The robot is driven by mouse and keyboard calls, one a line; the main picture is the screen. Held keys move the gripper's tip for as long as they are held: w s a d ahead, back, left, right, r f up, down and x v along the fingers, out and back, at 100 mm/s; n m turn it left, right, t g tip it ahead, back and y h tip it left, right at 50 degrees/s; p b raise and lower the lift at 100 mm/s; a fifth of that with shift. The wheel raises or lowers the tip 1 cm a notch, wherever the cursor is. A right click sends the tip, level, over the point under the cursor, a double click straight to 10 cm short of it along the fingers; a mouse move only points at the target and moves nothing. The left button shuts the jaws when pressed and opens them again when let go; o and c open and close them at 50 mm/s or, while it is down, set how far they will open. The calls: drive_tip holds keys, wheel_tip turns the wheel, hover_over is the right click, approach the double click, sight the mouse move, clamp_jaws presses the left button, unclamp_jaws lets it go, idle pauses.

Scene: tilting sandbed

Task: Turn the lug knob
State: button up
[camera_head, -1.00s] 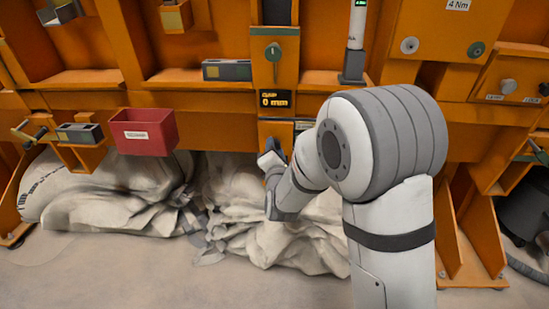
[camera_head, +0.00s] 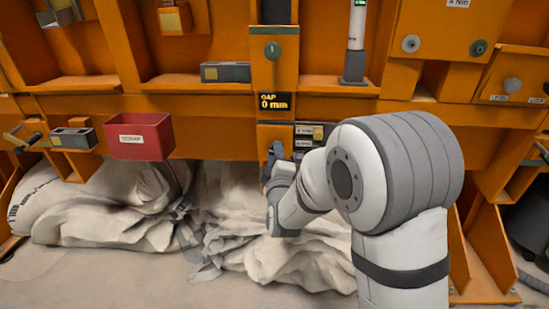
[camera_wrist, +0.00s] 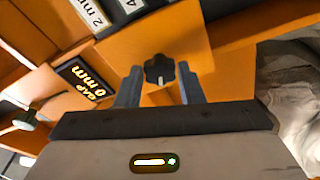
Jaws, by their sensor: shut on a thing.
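The lug knob (camera_wrist: 158,70) is a small dark, lobed knob with a white pointer mark, on an orange panel in the wrist view. My gripper (camera_wrist: 160,84) has its two blue-grey fingers on either side of the knob and is shut on it. In the head view my gripper (camera_head: 272,160) is at the panel below the gap display, and it hides the knob there. The gap display (camera_head: 273,101) reads 0 mm and also shows in the wrist view (camera_wrist: 83,79).
A red bin (camera_head: 140,137) hangs left of my gripper. Small labels (camera_head: 308,134) sit right of my gripper. Pale sacks (camera_head: 250,235) lie crumpled below. My arm fills the right foreground.

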drive_tip(key=m+h, duration=0.1)
drive_tip(key=m, duration=0.3)
drive_tip(key=m+t+h, duration=0.1)
drive_tip(key=m, duration=0.7)
drive_tip(key=shift+a+f+m+h, duration=0.15)
drive_tip(key=shift+f+m+h, duration=0.1)
drive_tip(key=shift+m+h, duration=0.15)
drive_tip(key=o, duration=0.9)
drive_tip(key=shift+r, duration=0.1)
drive_tip(key=shift+o, duration=0.2)
drive_tip(key=p+v, duration=0.1)
drive_tip(key=v, duration=0.6)
drive_tip(key=shift+s+f+p, duration=0.3)
drive_tip(key=shift+p, duration=0.1)
